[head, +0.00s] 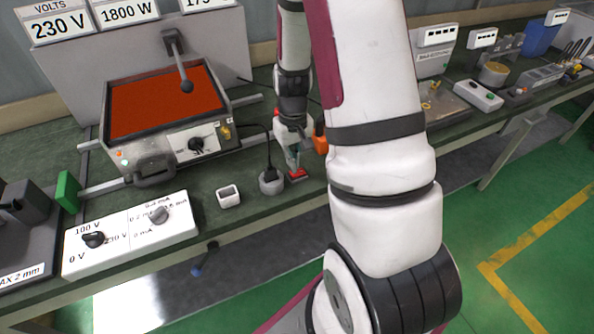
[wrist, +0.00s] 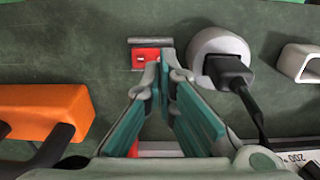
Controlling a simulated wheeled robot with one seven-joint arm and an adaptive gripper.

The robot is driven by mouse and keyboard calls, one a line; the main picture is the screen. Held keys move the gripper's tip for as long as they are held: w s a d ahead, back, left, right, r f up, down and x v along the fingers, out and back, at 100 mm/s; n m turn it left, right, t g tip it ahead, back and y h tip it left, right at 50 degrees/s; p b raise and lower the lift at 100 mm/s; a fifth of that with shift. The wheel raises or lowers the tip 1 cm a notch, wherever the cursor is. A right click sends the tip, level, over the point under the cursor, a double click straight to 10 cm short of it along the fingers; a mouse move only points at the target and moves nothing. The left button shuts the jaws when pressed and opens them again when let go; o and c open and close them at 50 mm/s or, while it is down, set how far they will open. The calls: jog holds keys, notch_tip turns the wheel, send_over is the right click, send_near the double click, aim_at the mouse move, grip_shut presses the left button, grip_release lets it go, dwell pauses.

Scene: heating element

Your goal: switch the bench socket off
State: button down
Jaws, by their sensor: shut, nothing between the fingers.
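The bench socket (head: 271,182) is a round grey unit with a black plug in it, and its cable runs back to the heater. It also shows in the wrist view (wrist: 206,43), right of my fingertips. A small red switch (head: 298,175) on a grey plate lies beside the socket. In the wrist view the switch (wrist: 146,55) is just left of my fingertips, partly overlapped by them. My gripper (head: 295,168) points down over the switch, fingertips together and empty; it also shows in the wrist view (wrist: 167,58). I cannot tell whether the tips touch the switch.
An orange block (head: 320,141) stands close to my gripper. A small white open box (head: 228,196) is left of the socket. The heater with its red plate (head: 165,103) stands behind left. A white dial panel (head: 130,234) sits at the bench's front left.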

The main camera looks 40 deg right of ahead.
jog(key=shift+f+b, duration=0.65)
jog(key=shift+f, duration=0.6)
dwell(0.7)
jog(key=shift+r, duration=0.1)
jog(key=shift+r+p, duration=2.1)
jog(key=shift+r, duration=1.3)
jog(key=shift+w+a+r, duration=0.1)
jog(key=shift+a+r, duration=0.05)
jog(key=shift+r, duration=0.15)
jog(key=a+r+t, duration=0.1)
jog(key=a+r, duration=0.5)
jog(key=r, duration=0.5)
jog(key=s+a+r+n+t, duration=0.1)
jog(key=s+a+r+t, duration=0.1)
jog(key=s+a+r, duration=0.3)
jog(key=s+a+r+n+t, duration=0.2)
jog(key=s+a+r, duration=0.4)
jog(key=s+r, duration=0.5)
jog(key=shift+s+a, duration=0.3)
jog(key=shift+s, duration=0.4)
